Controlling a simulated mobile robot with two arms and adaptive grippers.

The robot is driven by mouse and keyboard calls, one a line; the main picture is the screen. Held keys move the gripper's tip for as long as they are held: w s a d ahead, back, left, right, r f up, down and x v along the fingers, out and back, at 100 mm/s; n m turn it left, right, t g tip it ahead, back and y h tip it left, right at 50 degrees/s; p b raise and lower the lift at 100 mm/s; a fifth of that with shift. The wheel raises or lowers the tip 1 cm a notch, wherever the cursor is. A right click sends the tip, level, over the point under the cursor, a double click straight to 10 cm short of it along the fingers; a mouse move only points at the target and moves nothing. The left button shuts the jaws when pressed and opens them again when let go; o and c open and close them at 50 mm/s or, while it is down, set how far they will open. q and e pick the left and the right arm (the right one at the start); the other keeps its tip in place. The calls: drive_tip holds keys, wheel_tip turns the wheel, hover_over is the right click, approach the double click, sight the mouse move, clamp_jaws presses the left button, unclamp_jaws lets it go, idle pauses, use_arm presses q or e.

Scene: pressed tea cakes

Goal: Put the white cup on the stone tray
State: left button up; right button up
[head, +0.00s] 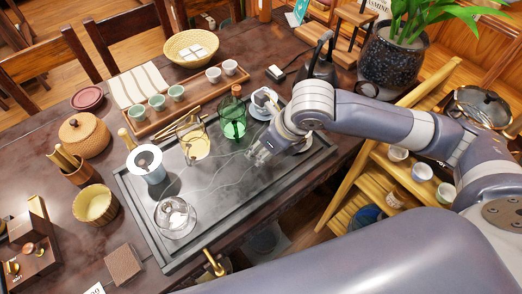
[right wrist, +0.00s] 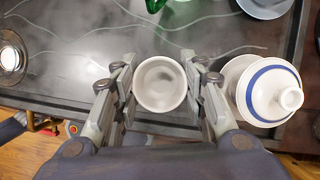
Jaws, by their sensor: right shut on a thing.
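The white cup (right wrist: 159,84) is between the fingers of my right gripper (right wrist: 160,88), upright with its open mouth facing the wrist camera. In the head view my right gripper (head: 258,154) is shut, over the right part of the dark grey stone tray (head: 222,190); the cup is hard to make out there. In the right wrist view the tray (right wrist: 75,40) lies beneath, and the cup is near its front rim. I cannot tell whether the cup touches the tray. My left gripper is not in view.
A blue-ringed lidded white bowl (right wrist: 270,92) stands close right of the gripper in the wrist view. A green bottle (head: 233,120), a glass pitcher (head: 193,140), a strainer cup (head: 148,165) and a glass lidded bowl (head: 174,217) stand on the tray. Its front middle is bare.

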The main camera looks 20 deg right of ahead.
sight(262, 150)
drive_tip(key=shift+w, duration=1)
drive_tip(key=shift+w+f, duration=0.15)
drive_tip(key=shift+f, duration=1.7)
drive_tip(key=o, duration=1)
drive_tip(key=shift+f, duration=0.1)
drive_tip(key=shift+d+r, duration=0.1)
drive_tip(key=shift+r, duration=0.25)
drive_tip(key=p+v, duration=0.1)
drive_tip(key=v, duration=1)
drive_tip(key=shift+r, duration=0.2)
